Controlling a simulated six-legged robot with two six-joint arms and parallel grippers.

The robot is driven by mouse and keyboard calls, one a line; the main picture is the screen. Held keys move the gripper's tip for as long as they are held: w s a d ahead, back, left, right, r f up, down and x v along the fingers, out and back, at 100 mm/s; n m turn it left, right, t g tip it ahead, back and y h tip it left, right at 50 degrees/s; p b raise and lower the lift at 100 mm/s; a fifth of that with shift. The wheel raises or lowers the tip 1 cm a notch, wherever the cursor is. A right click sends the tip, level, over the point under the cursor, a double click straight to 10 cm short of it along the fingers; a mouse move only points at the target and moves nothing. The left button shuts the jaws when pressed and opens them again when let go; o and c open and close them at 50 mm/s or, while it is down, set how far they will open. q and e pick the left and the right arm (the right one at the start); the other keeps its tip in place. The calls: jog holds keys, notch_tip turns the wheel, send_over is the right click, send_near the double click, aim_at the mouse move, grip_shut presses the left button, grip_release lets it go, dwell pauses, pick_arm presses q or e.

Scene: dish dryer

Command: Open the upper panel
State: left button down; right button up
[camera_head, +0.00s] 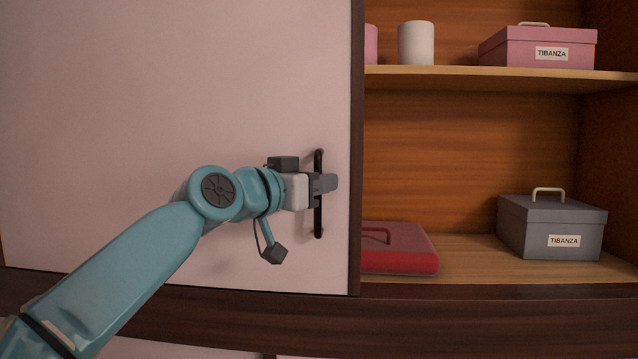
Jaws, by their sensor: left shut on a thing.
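The upper panel (150,110) is a large pale pinkish board that covers the left part of the cabinet. A dark upright bar handle (319,217) is fixed near its right edge. My left gripper (326,183) reaches in from the lower left and is shut on the middle of the handle. The handle's ends show above and below the fingers. The right part of the cabinet is open, with its shelves in view. My right gripper is not in view.
The upper shelf (480,78) holds a white cup (416,43) and a pink box (540,47). Below are a grey box (552,225) and a red box (400,248) partly hidden by the panel's edge. A dark rail (450,318) runs under the panel.

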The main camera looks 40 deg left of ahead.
pick_arm(q)
jog(key=shift+s+a, duration=0.1)
dwell(0.3)
jog(key=c, duration=1.2)
grip_release()
jog(key=shift+d, duration=0.2)
jog(key=s+b, duration=0.2)
jog(key=s, duration=1.4)
jog(key=shift+d, duration=0.1)
